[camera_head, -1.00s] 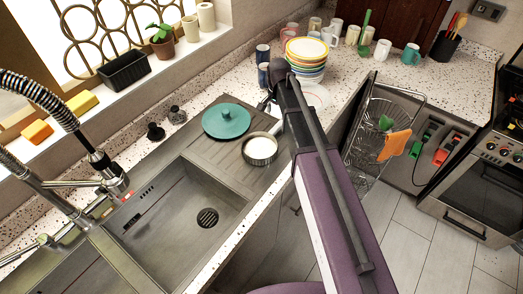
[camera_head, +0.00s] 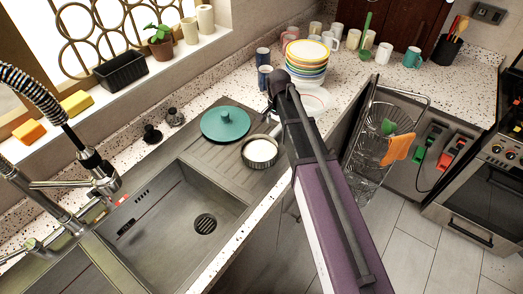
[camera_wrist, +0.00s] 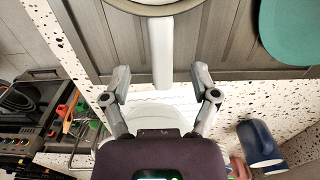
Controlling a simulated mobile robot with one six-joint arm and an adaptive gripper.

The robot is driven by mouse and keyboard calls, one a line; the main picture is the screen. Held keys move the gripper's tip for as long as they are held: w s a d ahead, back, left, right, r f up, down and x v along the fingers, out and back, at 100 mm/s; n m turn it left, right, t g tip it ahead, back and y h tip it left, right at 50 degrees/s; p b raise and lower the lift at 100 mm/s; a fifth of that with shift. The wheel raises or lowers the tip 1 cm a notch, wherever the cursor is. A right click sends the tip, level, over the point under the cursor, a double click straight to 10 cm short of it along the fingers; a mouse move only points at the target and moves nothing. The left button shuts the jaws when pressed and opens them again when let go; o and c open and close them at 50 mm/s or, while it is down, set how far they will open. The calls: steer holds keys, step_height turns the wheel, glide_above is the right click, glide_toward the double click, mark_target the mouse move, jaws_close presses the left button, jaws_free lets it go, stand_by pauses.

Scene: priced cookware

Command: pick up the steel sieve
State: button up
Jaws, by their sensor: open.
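The steel sieve (camera_head: 260,152) is a round metal-rimmed bowl, pale inside, on the sink's drainboard beside a teal lid. In the wrist view its rim (camera_wrist: 158,14) is cut off at the top edge, and its straight light handle (camera_wrist: 162,55) points down toward my gripper. My gripper (camera_wrist: 161,78) is open, with one finger on each side of the handle's end and a gap on both sides. Nothing is held. In the head view my arm hides most of the gripper and part of the handle.
The teal lid (camera_head: 225,124) lies left of the sieve. The sink basin (camera_head: 180,215) is empty in front. A stack of bowls (camera_head: 307,57) on a plate and dark blue mugs (camera_head: 264,76) stand behind on the counter. A wire rack (camera_head: 385,130) hangs at right.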

mark_target(275, 131)
steer(key=shift+f, duration=0.1)
steer(key=shift+a+f+b, duration=0.1)
steer(key=shift+f+b, duration=2.45)
steer(key=shift+b, duration=0.05)
steer(key=shift+c, duration=0.2)
steer(key=shift+s, duration=0.1)
jaws_close()
